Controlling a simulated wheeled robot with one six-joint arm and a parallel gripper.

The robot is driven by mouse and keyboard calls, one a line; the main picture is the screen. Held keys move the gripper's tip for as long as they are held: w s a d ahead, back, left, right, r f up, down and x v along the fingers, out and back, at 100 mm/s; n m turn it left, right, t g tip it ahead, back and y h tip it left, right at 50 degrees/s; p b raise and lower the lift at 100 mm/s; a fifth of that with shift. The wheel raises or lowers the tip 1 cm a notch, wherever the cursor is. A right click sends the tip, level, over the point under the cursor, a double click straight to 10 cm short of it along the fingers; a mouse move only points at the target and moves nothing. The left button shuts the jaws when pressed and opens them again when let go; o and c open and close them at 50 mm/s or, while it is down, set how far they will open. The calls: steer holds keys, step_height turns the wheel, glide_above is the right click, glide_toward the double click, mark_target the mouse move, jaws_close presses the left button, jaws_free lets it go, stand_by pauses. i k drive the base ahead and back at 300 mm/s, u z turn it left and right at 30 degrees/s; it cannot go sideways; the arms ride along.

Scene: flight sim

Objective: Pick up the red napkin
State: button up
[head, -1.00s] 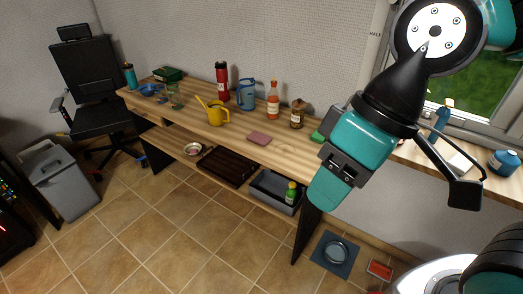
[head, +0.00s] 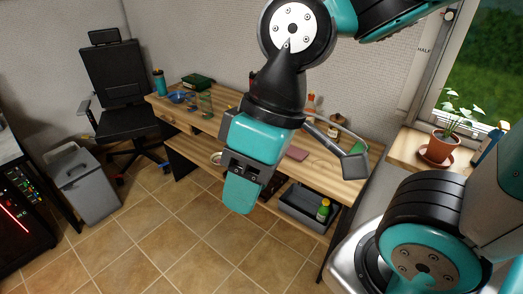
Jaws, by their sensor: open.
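A flat, dull-red folded piece, which looks like the red napkin (head: 297,153), lies on the wooden table top (head: 325,162). It shows in the head view just right of my gripper's body. My arm hides the middle of the table.
Bottles (head: 311,104) and a brown jar (head: 335,125) stand behind the napkin. A grey bin with a green bottle (head: 323,209) sits on the lower shelf. A potted plant (head: 440,145) stands at the right. The tiled floor (head: 150,240) in front is clear.

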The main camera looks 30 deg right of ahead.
mark_target(295, 153)
steer(key=z, duration=0.15)
steer(key=i, duration=1)
steer(key=z, duration=0.55)
